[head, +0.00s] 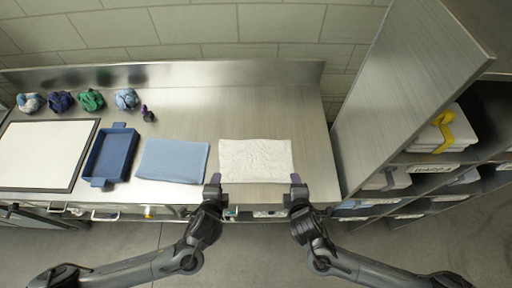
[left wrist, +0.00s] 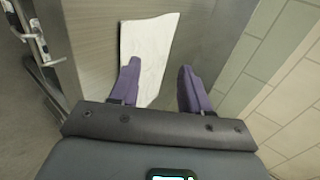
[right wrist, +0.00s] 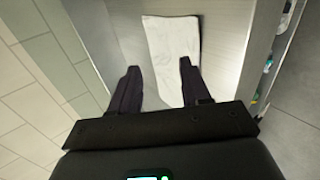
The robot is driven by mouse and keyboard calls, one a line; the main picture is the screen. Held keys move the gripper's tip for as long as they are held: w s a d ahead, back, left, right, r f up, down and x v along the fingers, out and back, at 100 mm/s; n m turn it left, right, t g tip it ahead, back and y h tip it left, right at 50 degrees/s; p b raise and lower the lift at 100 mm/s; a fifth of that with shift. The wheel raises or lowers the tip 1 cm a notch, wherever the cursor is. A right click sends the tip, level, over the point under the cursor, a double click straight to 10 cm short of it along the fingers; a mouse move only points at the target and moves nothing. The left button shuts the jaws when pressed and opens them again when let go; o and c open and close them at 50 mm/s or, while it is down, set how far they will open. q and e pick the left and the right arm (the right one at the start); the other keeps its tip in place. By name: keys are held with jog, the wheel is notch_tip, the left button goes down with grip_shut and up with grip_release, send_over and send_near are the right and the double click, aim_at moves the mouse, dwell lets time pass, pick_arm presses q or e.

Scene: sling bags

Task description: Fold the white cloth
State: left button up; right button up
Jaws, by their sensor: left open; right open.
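The white cloth (head: 255,160) lies flat as a wrinkled rectangle on the metal table, near its front edge. My left gripper (head: 214,179) is open and empty at the cloth's front left corner. My right gripper (head: 296,179) is open and empty at the cloth's front right corner. In the left wrist view the cloth (left wrist: 148,50) shows beyond and between the open fingers (left wrist: 158,88). In the right wrist view the cloth (right wrist: 173,50) shows beyond the open fingers (right wrist: 160,88). Neither gripper holds the cloth.
A blue cloth (head: 173,161) lies flat just left of the white one. Further left are a blue tray (head: 112,156) and a white board with a dark frame (head: 42,152). Several rolled bundles (head: 91,99) sit at the back left. A shelf unit (head: 400,90) stands at the right.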

pick_arm(q)
jog(key=shift+s+r, duration=0.25)
jog(key=shift+r, duration=0.05)
pick_arm(e)
jog(key=shift+s+r, duration=0.2)
jog(key=shift+r, duration=0.1)
